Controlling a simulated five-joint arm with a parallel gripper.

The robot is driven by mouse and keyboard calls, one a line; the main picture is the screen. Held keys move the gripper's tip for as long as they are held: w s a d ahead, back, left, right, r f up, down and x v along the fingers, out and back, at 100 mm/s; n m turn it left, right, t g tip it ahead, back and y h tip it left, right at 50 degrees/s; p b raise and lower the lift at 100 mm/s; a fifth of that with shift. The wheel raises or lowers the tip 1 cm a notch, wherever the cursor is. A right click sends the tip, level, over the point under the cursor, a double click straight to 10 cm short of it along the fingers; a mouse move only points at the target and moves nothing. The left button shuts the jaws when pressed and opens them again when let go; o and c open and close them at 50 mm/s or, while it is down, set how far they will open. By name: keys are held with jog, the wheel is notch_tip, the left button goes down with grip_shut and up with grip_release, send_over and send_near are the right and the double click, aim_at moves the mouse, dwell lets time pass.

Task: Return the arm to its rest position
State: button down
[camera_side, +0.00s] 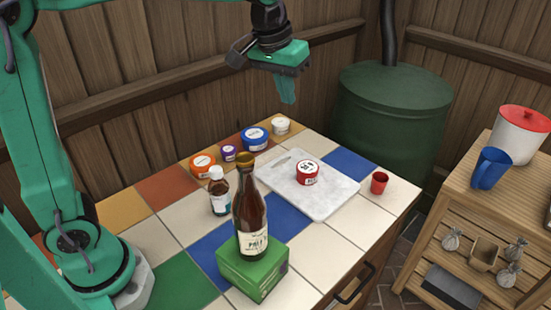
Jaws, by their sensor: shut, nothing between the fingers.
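My gripper (287,88) hangs in the air above the back of the tiled table (332,252), with its fingers pointing down. It is shut and holds nothing. It is well above the tabletop and apart from everything on it. My green arm comes in from the left and reaches across the top of the view, where its upper part is cut off by the frame.
A brown bottle (250,208) stands on a green box (252,268) at the front. A small brown bottle (219,192) stands behind it. A red tin (307,172) sits on a white board (330,197). Several tubs line the back edge. A red cup (379,182) stands right.

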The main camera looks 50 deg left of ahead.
jog(key=s+a+f+t, duration=0.1)
jog(key=s+a+f, duration=0.1)
jog(key=s, duration=0.8)
jog(key=s+a+f+m+t, duration=0.1)
jog(key=s+a+f, duration=0.2)
jog(key=s, duration=0.8)
jog(key=shift+a+f+m+t+y, duration=0.3)
jog(key=shift+a, duration=0.9)
